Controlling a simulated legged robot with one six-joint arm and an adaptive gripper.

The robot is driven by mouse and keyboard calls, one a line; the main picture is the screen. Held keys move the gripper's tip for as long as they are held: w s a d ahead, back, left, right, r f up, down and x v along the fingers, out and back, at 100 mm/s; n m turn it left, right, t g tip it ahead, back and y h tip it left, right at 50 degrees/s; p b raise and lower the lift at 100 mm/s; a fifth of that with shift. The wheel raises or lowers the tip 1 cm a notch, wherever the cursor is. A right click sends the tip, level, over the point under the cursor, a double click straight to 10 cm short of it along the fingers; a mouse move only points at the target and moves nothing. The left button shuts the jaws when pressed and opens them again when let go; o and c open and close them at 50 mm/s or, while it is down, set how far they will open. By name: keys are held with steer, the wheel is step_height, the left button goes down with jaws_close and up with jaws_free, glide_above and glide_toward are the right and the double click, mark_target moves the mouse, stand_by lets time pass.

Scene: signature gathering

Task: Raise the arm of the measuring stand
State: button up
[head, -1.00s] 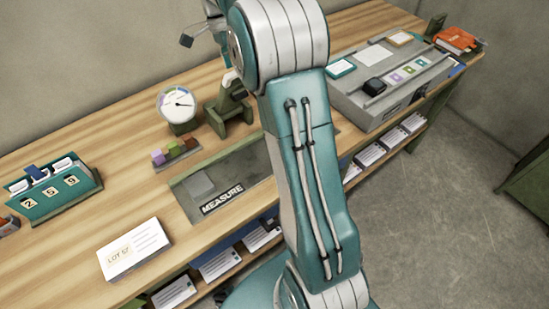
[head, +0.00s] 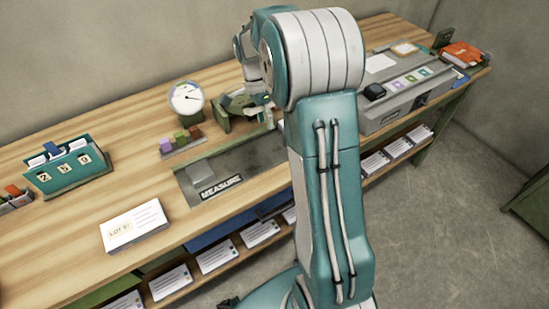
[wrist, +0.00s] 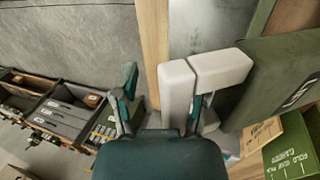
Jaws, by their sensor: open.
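The measuring stand (head: 224,115) is a dark green frame on the bench, behind the MEASURE plate. In the head view my gripper (head: 262,106) is at the stand's right side, and my arm hides part of it. In the wrist view my gripper (wrist: 163,90) is open, with a teal finger on each side. A pale bar (wrist: 177,82), seemingly the stand's arm, shows between the fingers, nearer the right one. A second pale piece (wrist: 222,68) joins it towards a green block (wrist: 280,78). I cannot tell whether the right finger touches the bar.
A round dial (head: 187,98) and colored blocks (head: 181,140) stand left of the stand. The MEASURE plate (head: 235,165) lies in front. A LOT card stack (head: 134,226) and a number holder (head: 66,167) are farther left. A grey case (head: 408,98) is at right.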

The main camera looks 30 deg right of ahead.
steer(key=s+f+t, duration=0.1)
steer(key=f, duration=0.2)
steer(key=s+f+t, duration=0.1)
steer(key=f+t, duration=0.1)
steer(key=f, duration=0.2)
steer(key=s+f+t, duration=0.1)
steer(key=f+t, duration=0.1)
steer(key=f, duration=0.2)
steer(key=shift+f, duration=0.1)
steer(key=shift+d+f+t, duration=0.1)
steer(key=shift+f+t, duration=0.2)
steer(key=shift+f, duration=0.2)
steer(key=s+a+r+n+t, duration=0.1)
steer(key=s+a+r+n, duration=0.25)
steer(key=r, duration=0.55)
steer(key=s+a+r+n+t, duration=0.1)
steer(key=s+a+r+n, duration=0.2)
steer(key=a+r+n, duration=0.35)
steer(key=s+a+r+n+t, duration=0.1)
steer(key=s+a+r+n, duration=0.1)
steer(key=s+r+n, duration=0.5)
steer(key=s+r, duration=0.2)
steer(key=s, duration=0.3)
steer(key=shift+s+a+r+n, duration=0.3)
steer(key=shift+a+r, duration=0.05)
steer(key=shift+a, duration=0.05)
steer(key=shift+w, duration=0.1)
